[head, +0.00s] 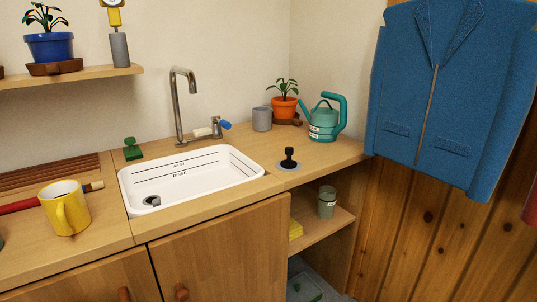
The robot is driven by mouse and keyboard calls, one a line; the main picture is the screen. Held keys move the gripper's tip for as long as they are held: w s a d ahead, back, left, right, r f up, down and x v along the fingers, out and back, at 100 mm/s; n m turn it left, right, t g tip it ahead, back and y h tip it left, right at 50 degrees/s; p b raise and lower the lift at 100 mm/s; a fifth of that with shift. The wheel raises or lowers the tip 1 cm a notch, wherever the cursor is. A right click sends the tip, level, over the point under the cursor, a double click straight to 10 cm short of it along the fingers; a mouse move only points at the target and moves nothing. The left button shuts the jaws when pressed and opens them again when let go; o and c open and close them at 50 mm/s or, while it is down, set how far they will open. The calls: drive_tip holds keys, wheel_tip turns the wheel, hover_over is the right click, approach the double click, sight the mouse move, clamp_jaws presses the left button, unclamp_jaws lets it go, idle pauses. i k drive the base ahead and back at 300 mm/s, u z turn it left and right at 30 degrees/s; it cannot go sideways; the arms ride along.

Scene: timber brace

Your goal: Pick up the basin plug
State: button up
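A black knobbed piece (289,158), which looks like the basin plug, stands upright on a flat grey disc (287,166) on the wooden counter, right of the basin. The white basin (205,168) is set in the counter and has dark level marks on its inner back wall. A grey and dark round fitting (152,201), apparently the drain, shows at its lower left; details are too small to tell. My gripper is not in view.
A tap (178,105) rises behind the basin. A teal watering can (325,119), orange potted plant (284,106) and grey cup (262,119) stand behind the black piece. A green knobbed object (132,149) and yellow mug (66,208) are left. A blue jacket (440,90) hangs right.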

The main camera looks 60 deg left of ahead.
sight(288, 163)
drive_tip(key=u, duration=0.9)
drive_tip(key=i, duration=0.85)
drive_tip(key=u, duration=0.9)
